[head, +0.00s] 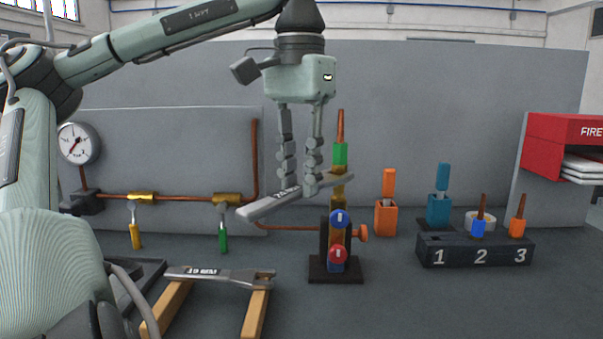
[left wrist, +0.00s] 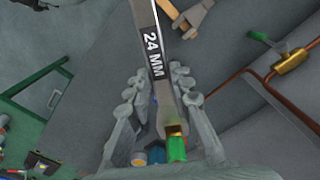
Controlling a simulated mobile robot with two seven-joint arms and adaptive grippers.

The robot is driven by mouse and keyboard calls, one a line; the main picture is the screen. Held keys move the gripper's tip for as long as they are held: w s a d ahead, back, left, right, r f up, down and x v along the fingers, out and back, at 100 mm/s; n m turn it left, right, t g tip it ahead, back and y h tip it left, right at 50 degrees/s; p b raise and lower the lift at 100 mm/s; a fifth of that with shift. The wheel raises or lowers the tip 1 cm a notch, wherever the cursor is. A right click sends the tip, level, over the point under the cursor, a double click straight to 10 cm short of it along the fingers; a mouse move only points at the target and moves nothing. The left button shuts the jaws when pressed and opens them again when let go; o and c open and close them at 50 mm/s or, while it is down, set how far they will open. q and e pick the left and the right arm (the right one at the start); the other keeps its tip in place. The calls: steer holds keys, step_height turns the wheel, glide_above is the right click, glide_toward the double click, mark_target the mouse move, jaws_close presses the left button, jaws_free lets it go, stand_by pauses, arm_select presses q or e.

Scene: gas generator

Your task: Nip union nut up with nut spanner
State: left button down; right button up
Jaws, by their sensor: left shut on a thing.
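My left gripper (head: 299,188) is shut on a grey nut spanner (head: 260,207), held roughly level with its handle towards the lower left. In the left wrist view the spanner (left wrist: 153,42) reads "24 MM" and runs between the fingers. Its jaw end is at the brass union nut (head: 338,190) on the upright fitting, just below a green part (head: 340,156). In the left wrist view the jaw overlaps the brass by the green part (left wrist: 177,149); I cannot tell whether it is fully seated. My right gripper is not in view.
Another spanner (head: 220,274) lies across a wooden rest (head: 255,312) in front. The fitting has blue (head: 339,218) and red (head: 338,254) round parts. An orange holder (head: 386,217), a teal holder (head: 438,208) and a numbered block (head: 475,249) stand right. Copper pipe (head: 180,198) runs left.

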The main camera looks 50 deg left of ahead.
mark_target(274, 198)
arm_select(q)
steer(key=shift+n, duration=0.4)
steer(key=shift+s+d+b, duration=0.2)
steer(key=shift+s+b, duration=0.05)
steer(key=shift+s, duration=0.6)
steer(key=shift+s+d+b, duration=0.25)
steer(key=shift+s+b, duration=0.05)
steer(key=shift+s, duration=0.6)
steer(key=shift+s+d+b, duration=0.2)
steer(key=shift+s+b, duration=0.05)
steer(key=shift+s, duration=0.6)
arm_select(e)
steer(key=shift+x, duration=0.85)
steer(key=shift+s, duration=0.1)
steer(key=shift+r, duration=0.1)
